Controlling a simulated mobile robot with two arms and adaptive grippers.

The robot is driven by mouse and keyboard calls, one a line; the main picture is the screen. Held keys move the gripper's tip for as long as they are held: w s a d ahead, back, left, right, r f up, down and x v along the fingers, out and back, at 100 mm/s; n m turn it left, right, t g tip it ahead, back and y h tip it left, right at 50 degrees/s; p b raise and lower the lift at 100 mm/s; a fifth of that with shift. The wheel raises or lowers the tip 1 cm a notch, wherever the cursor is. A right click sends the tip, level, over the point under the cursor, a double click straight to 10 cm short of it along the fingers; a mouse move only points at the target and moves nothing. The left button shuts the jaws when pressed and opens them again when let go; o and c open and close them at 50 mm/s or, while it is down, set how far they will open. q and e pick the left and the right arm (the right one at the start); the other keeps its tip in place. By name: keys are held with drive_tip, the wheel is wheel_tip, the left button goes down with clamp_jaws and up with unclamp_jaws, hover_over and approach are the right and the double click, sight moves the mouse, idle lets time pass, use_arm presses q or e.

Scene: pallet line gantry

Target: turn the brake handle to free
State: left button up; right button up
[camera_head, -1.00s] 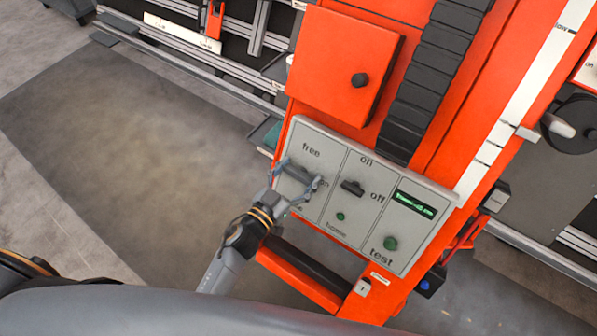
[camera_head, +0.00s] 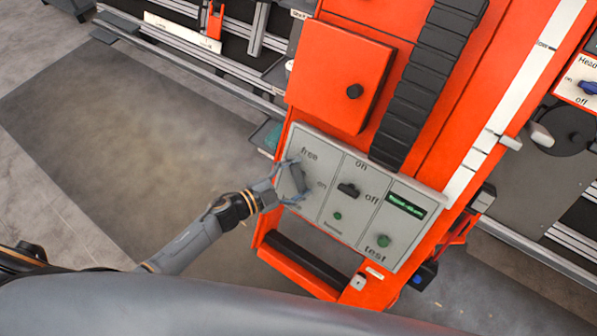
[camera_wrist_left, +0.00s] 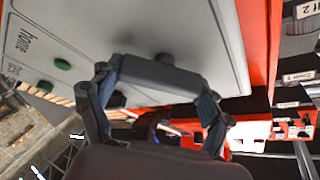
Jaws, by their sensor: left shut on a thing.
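The brake handle (camera_head: 298,178), a dark grey bar, sits in the left section of the grey control panel (camera_head: 320,217), under the word "free" and beside "on". It stands nearly upright in the head view, its upper end towards "free". My left gripper (camera_head: 288,185) comes from the left and is shut on the handle, partly covering it and the lettering below. In the left wrist view the handle (camera_wrist_left: 160,76) lies across between the two fingers, close to the panel face. My right gripper is not in view.
The panel also carries a black on/off switch (camera_head: 348,190), a green test button (camera_head: 383,240) and a small green display (camera_head: 406,206). An orange-framed bar (camera_head: 308,262) juts out below. Open floor lies left.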

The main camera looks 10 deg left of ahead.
use_arm(q)
drive_tip(key=m+g+p, duration=0.1)
drive_tip(key=m+p, duration=0.1)
drive_tip(key=m, duration=0.1)
drive_tip(key=m+g+p, duration=0.1)
drive_tip(key=m+p, duration=0.1)
drive_tip(key=shift+r+m+g, duration=0.1)
drive_tip(key=shift+m+g, duration=0.2)
drive_tip(key=shift+m, duration=0.1)
drive_tip(key=shift+s+f+m+g+y+p, duration=0.1)
drive_tip(key=shift+f+m+g+y+p, duration=0.15)
drive_tip(key=shift+m+p, duration=0.3)
drive_tip(key=shift+m+g+y+p, duration=0.15)
drive_tip(key=shift+m+g+p, duration=0.25)
drive_tip(key=shift+m, duration=0.25)
drive_tip(key=o, duration=1.1)
drive_tip(key=v, duration=1.2)
drive_tip(key=shift+f, duration=0.1)
